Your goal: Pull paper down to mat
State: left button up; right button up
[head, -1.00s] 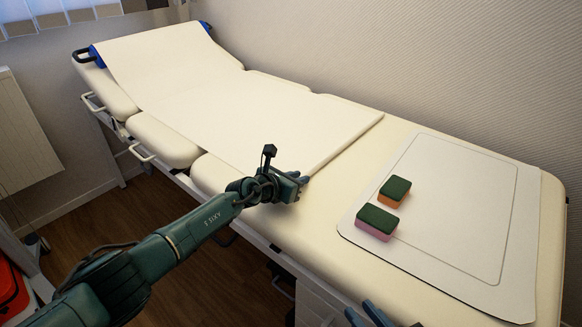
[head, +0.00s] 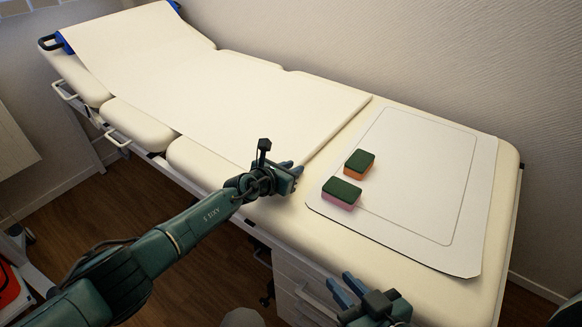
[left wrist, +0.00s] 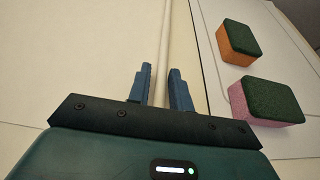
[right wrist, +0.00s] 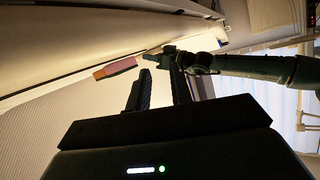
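A cream paper sheet (head: 240,95) runs from the roll end at the far left along the couch. Its front edge shows in the left wrist view as a pale bar (left wrist: 163,40). A white mat (head: 400,135) with a thin outline lies to the right of the paper, apart from it. My left gripper (head: 289,166) is at the paper's near front corner. In the left wrist view its fingers (left wrist: 161,75) are parted, with the edge between them and no clear contact. My right gripper (head: 345,285) is in front of the couch's near side, open and empty (right wrist: 158,70).
A green-topped orange sponge (head: 359,163) and a green-topped pink sponge (head: 341,193) sit on the mat's left part. The padded couch (head: 290,215) stands against a textured wall (head: 420,50). Drawers (head: 300,290) are below it. A strip of bare couch separates paper and mat.

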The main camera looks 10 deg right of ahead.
pick_arm(q)
jog(key=o, duration=0.3)
jog(key=shift+o, duration=0.4)
jog(key=shift+r, duration=0.1)
